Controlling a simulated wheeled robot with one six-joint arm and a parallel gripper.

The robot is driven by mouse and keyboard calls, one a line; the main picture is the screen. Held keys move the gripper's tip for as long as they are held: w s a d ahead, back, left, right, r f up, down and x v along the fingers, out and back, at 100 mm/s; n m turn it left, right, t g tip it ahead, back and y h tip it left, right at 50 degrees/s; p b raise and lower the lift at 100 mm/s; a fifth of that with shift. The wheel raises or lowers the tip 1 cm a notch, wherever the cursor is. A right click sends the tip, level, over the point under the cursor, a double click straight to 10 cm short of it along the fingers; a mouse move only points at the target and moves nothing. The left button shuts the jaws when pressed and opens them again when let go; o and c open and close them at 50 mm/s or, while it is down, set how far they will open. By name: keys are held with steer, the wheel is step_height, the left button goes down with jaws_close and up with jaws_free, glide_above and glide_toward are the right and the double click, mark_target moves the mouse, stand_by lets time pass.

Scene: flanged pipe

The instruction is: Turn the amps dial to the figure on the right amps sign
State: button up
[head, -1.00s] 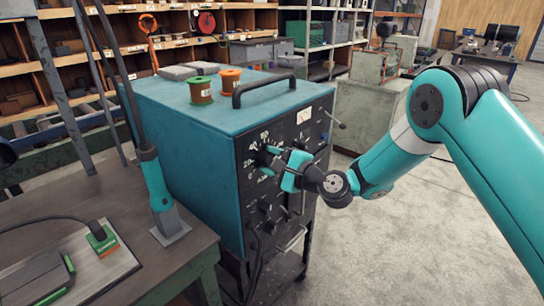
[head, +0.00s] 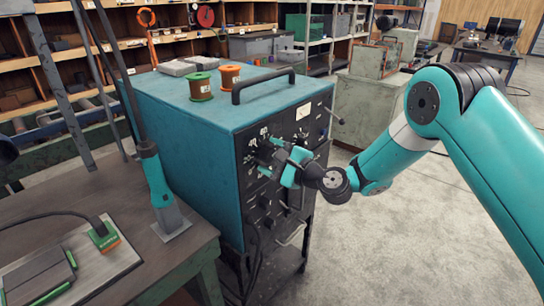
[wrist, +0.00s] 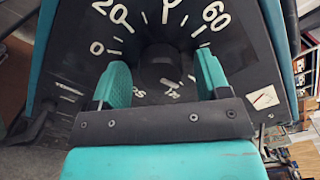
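The amps dial is a dark round knob (wrist: 160,66) on the front panel of a teal cabinet (head: 185,125). In the wrist view, white figures 0, 20 and 60 run around it. A partly cut-off figure stands at the top between 20 and 60. Part of the white lettering below the knob is hidden by my gripper. My gripper (wrist: 162,75) has one teal finger on each side of the knob, with dark gaps showing between. In the head view my gripper (head: 279,158) covers much of the dial. I cannot make out an amps sign or where the knob points.
Two wire spools (head: 200,86) and a black handle (head: 264,83) are on the cabinet top. Smaller knobs and a handle sit lower on the panel. A workbench (head: 185,255) with a teal tool stands at left. Open floor lies to the right.

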steer(key=b+v, duration=1.2)
steer(key=v, duration=0.5)
steer(key=shift+s+d+b, duration=0.2)
steer(key=shift+b, duration=0.2)
steer(key=s+a+r+n+g+h+p, duration=0.1)
steer(key=s+a+r+n+g+p, duration=0.2)
steer(key=s+n+g, duration=0.3)
steer(key=s+a+r+n+g+h+p, duration=0.2)
steer(key=s+r+n+g+p, duration=0.1)
steer(key=s+n, duration=0.6)
steer(key=s+d+r+n+g+h+p, duration=0.2)
steer(key=s+d+n+h, duration=0.4)
steer(key=s+d, duration=0.3)
steer(key=shift+s+n+h+p, duration=0.4)
steer(key=shift+s+h+p, duration=0.1)
steer(key=shift+s+p, duration=0.3)
